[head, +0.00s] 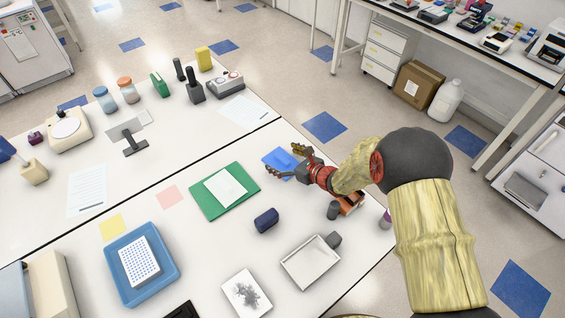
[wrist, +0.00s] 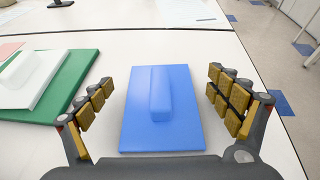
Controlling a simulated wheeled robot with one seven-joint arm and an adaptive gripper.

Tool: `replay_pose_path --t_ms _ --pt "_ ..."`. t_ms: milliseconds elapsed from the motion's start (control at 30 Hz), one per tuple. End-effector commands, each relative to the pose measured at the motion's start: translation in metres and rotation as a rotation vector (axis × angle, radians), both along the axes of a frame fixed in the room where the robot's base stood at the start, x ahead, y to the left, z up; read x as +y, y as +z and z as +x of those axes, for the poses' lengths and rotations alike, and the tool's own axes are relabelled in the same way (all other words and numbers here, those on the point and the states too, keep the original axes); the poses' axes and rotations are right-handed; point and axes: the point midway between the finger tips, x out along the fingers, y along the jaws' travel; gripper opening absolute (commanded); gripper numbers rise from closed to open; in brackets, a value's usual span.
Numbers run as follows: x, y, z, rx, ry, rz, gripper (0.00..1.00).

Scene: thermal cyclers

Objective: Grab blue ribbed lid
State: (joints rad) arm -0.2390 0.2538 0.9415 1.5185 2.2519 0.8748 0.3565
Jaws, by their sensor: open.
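The blue lid (wrist: 135,125) is a flat rectangular plate with a raised bar along its middle. In the wrist view it lies on the white table, centred between my fingers. In the head view the lid (head: 277,159) is partly hidden by my gripper (head: 285,161). My gripper is open and empty, with one padded finger to the left of the lid and one to the right. In the wrist view a gap shows between the lid and each finger of my gripper (wrist: 162,85). I cannot tell the exact height of the fingers above the table.
A green folder with a white sheet (head: 205,205) lies left of the lid. A dark blue case (head: 266,220), a small dark cylinder (head: 333,210) and a white tray (head: 310,270) stand nearer. The table's right edge is close to the lid. Bare table lies beyond it.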

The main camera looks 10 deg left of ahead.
Motion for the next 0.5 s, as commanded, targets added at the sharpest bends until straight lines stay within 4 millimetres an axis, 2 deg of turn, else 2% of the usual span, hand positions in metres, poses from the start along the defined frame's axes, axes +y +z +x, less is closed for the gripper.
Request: replay_pose_path --t_ms 500 --pt "-0.0002 0.0001 -0.0002 0.0 0.0 0.0 0.6"
